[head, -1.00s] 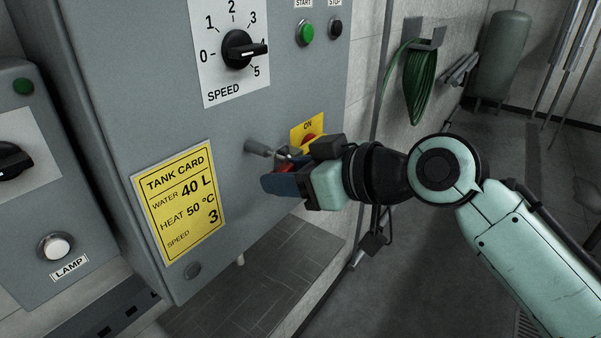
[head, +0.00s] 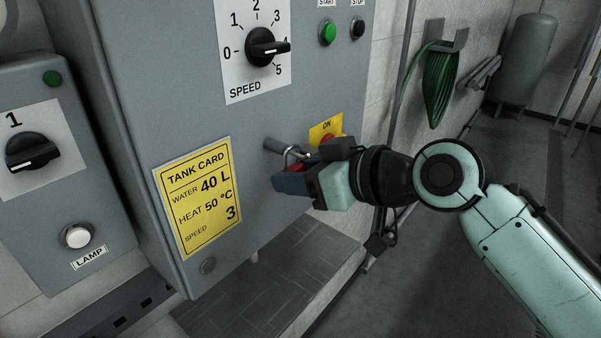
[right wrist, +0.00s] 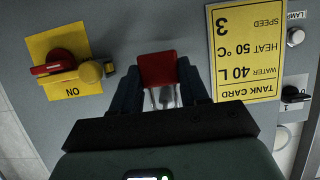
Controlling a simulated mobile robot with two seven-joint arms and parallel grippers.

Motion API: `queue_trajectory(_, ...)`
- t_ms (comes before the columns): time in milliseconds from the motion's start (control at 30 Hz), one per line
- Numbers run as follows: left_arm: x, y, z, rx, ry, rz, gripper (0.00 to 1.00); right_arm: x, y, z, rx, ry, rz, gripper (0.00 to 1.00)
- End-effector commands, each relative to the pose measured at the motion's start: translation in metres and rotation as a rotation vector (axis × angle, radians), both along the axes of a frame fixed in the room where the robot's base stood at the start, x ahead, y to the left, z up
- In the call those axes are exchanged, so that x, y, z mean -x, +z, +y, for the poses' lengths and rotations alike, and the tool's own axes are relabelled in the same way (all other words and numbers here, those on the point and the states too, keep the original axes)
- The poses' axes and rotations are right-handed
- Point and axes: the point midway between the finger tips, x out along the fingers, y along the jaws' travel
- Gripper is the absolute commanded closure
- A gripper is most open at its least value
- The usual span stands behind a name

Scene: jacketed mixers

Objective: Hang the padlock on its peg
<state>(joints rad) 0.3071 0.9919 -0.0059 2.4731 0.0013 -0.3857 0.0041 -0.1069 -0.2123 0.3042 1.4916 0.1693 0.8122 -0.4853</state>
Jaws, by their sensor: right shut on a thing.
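My right gripper (head: 294,176) is shut on the padlock, beside the grey cabinet front. In the right wrist view the padlock's red body (right wrist: 158,69) sits between the two dark fingers (right wrist: 160,88), with its metal shackle toward the bottom of the picture. In the head view the dark finger hides most of the body, and the shackle (head: 290,154) shows above it. The grey peg (head: 274,145) sticks out of the cabinet. The shackle is at the peg's outer end; I cannot tell whether it is around it. My left gripper is not in view.
A yellow ON plate with a red switch (right wrist: 59,68) is close beside the gripper. The yellow tank card (head: 200,198) is left of and below the peg. The speed knob (head: 263,47) is above. A green hose (head: 440,85) hangs on the wall behind.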

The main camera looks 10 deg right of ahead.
Motion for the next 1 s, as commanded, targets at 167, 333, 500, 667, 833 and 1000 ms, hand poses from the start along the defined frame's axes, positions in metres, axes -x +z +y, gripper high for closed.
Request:
queue_trajectory(167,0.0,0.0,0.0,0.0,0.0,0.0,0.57,0.0,0.0,0.0,-0.001,0.0,-0.001,0.26)
queue_trajectory(333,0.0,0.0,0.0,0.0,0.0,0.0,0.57,0.0,0.0,0.0,0.0,0.0,0.0,0.26)
queue_trajectory(500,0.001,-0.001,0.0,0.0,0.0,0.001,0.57,0.003,0.001,-0.002,0.0,0.0,0.0,0.26)
queue_trajectory(667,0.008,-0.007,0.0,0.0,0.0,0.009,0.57,0.018,0.009,-0.014,-0.001,-0.002,-0.001,0.26)
queue_trajectory(833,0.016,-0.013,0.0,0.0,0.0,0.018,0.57,0.047,0.024,-0.036,-0.002,-0.002,-0.004,0.26)
queue_trajectory(1000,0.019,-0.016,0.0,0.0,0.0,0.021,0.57,0.073,0.038,-0.057,-0.002,-0.002,-0.004,0.26)
